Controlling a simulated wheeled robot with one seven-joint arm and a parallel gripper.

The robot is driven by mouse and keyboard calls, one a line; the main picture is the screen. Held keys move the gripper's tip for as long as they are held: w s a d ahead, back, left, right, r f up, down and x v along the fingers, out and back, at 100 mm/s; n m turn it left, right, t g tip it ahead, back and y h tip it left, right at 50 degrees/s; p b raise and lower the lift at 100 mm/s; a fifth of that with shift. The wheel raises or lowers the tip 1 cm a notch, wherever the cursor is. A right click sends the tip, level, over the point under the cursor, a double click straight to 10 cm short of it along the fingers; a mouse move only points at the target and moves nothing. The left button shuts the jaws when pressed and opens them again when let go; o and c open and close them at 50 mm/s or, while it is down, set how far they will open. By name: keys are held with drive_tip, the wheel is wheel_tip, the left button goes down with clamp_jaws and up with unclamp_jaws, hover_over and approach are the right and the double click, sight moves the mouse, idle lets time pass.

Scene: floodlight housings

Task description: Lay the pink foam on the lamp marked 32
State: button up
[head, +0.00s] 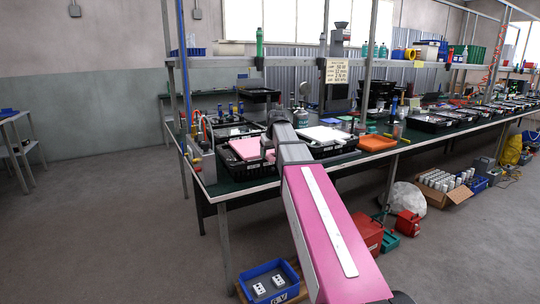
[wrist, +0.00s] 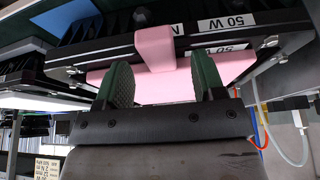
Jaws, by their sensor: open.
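The pink foam (head: 245,149) lies on a black lamp housing at the left end of the bench. In the wrist view the pink foam (wrist: 165,82) shows as a flat slab with a raised block. My gripper (wrist: 161,76) is open, its two green-padded fingers on either side of the foam's near part. I cannot tell whether they touch it. In the head view my arm hides the gripper. No mark 32 is legible.
A white slab (head: 322,133) lies on another black housing right of my arm. Several black housings line the bench beyond. Bottles and a sign (head: 337,71) stand at the shelf. The floor at left is clear.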

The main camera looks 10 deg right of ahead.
drive_tip(key=a+v, duration=0.1)
drive_tip(key=v, duration=0.8)
drive_tip(key=s+f+m+g, duration=0.1)
drive_tip(key=s+f, duration=0.4)
drive_tip(key=f, duration=0.6)
drive_tip(key=s+f+g, duration=0.1)
drive_tip(key=s+f, duration=0.3)
drive_tip(key=f, duration=0.7)
drive_tip(key=s+a+f+m+g+h, duration=0.1)
drive_tip(key=s+a+f+g, duration=0.1)
drive_tip(key=s+f, duration=1.4)
wheel_tip(320, 180, down, 4)
drive_tip(key=shift+s+r+m, duration=0.25)
drive_tip(key=shift+s+m, duration=0.05)
drive_tip(key=shift+m, duration=0.1)
